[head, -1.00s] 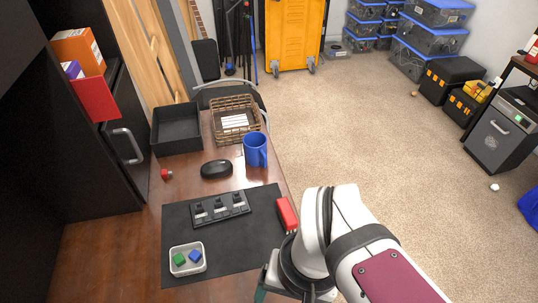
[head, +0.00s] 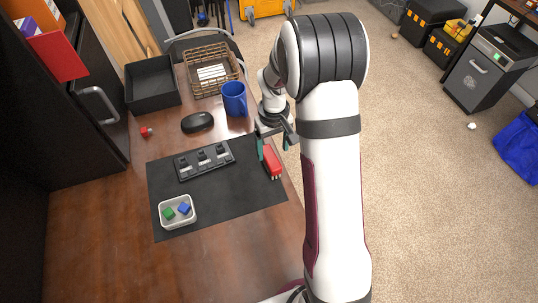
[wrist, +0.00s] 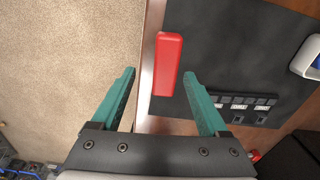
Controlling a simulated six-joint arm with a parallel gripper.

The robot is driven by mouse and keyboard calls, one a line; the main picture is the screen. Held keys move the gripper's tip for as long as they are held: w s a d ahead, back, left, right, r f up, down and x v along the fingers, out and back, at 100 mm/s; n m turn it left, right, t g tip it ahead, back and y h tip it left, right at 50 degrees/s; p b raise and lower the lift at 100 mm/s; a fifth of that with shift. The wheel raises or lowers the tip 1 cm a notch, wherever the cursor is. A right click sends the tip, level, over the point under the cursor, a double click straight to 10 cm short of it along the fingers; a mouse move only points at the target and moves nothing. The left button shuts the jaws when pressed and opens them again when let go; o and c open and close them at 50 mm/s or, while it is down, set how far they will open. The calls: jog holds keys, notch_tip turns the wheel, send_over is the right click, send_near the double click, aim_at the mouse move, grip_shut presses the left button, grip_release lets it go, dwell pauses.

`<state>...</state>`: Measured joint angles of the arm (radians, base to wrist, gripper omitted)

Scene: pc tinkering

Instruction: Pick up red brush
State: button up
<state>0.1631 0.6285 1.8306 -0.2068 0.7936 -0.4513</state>
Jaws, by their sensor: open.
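The red brush (head: 272,161) lies on the right edge of the black mat (head: 230,207), near the desk's right edge. Its pale bristle end faces the front. In the wrist view the red brush (wrist: 168,64) shows as a red block, ahead of the fingertips and between their lines, closer to the right finger. My gripper (head: 273,145) hangs just behind the brush in the head view. In the wrist view my gripper (wrist: 158,75) has its two green fingers wide apart with nothing between them. I cannot tell its exact height above the mat.
A black switch panel (head: 205,160) and a white tray (head: 177,223) with a green and a blue cube share the mat. A blue mug (head: 235,99), a black mouse (head: 197,122) and a wicker basket (head: 212,87) stand behind. Carpet lies right of the desk.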

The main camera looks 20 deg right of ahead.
aim_at(270, 157)
jog(key=f, duration=0.5)
jog(key=shift+s+a+f, duration=0.15)
jog(key=shift+a+f, duration=0.25)
grip_shut()
